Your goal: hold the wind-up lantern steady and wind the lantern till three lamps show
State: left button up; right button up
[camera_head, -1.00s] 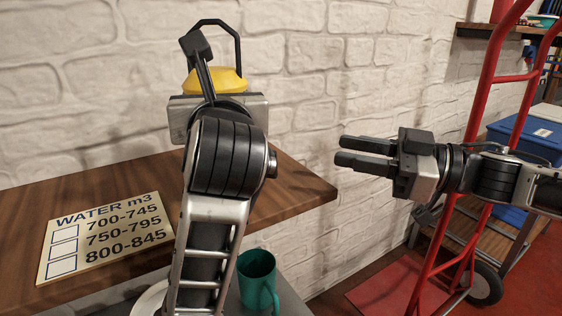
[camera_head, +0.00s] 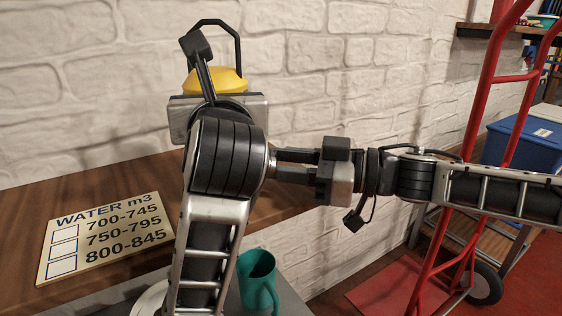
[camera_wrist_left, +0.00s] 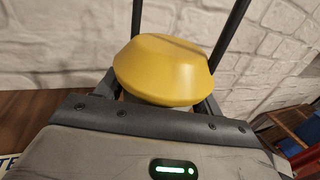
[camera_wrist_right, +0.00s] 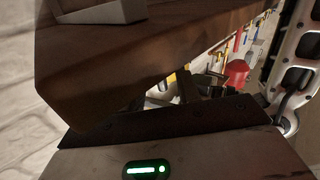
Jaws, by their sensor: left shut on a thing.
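The wind-up lantern shows a yellow cap (camera_head: 215,82) and a black handle (camera_head: 232,32) above the wooden shelf in the head view. Its body, crank and lamps are hidden behind my left arm. In the left wrist view the yellow cap (camera_wrist_left: 165,70) fills the middle. My left gripper (camera_wrist_left: 157,98) is shut on the lantern below the cap, its fingers on either side. My right gripper (camera_head: 280,165) points left just right of my left arm's wrist joint. Its two fingers are apart with nothing seen between them; their tips are close to or behind the left arm.
The wooden shelf (camera_head: 130,180) carries a sign (camera_head: 100,235) reading WATER m3 with three number ranges. A teal mug (camera_head: 257,280) stands lower down. A white brick wall (camera_head: 330,70) is close behind. A red hand truck (camera_head: 480,110) and a blue bin (camera_head: 525,145) stand at right.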

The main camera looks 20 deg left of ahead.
grip_shut()
jog(key=shift+s+n, duration=0.1)
jog(key=shift+n, duration=2.1)
grip_release()
jog(key=d, duration=1.2)
jog(key=shift+w, duration=0.2)
